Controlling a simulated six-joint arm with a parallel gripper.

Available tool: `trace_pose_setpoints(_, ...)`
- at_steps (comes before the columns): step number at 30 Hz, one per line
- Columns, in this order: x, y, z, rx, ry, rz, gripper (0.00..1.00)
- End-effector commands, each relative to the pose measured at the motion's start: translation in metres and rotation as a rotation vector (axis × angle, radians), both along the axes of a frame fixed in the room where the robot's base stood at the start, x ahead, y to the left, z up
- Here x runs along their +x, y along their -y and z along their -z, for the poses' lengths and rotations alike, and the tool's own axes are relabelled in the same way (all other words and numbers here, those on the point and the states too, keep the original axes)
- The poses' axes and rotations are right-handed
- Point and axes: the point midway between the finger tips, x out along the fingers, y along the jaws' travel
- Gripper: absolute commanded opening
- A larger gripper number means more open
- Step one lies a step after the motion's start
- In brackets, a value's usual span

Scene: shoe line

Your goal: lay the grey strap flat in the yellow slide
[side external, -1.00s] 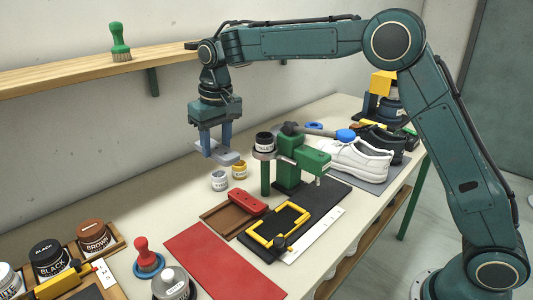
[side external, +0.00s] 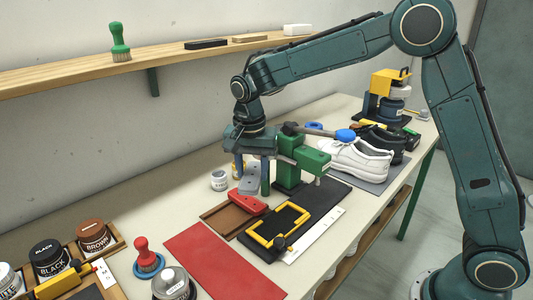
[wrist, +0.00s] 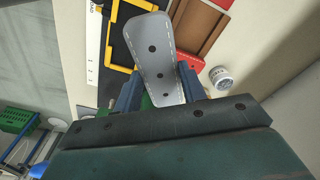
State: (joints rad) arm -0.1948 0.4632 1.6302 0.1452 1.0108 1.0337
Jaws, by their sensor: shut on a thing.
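The grey strap (side external: 251,184) is held in my gripper (side external: 252,172), with the jaws shut on it. In the wrist view the strap (wrist: 151,40) has pale stitching and a row of dark holes. It sticks out flat beyond the blue fingers of my gripper (wrist: 160,92). The yellow slide (side external: 264,239) is a yellow frame on a black plate, to the right of and nearer than the strap. Part of it also shows in the wrist view (wrist: 118,68), left of the strap. The strap is apart from the slide, above the bench beside the green stand.
A green stand (side external: 288,177) is close to the right of my gripper. A red block (side external: 246,201) lies on a brown tray (side external: 218,217) below the strap. A white jar (side external: 219,181) is to the left. A white shoe (side external: 358,160) stands behind right. The red mat (side external: 215,262) is bare.

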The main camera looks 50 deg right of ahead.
Motion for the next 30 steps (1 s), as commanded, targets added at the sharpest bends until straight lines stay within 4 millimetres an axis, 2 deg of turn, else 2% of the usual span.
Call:
trace_pose_setpoints(9,-0.034,0.02,0.023,-0.018,0.002,0.366,0.18)
trace_pose_setpoints(15,-0.05,0.028,0.032,-0.031,0.007,0.53,0.18)
trace_pose_setpoints(21,-0.057,0.031,0.036,-0.035,0.011,0.601,0.18)
trace_pose_setpoints(30,-0.057,0.032,0.038,-0.036,0.013,0.609,0.18)
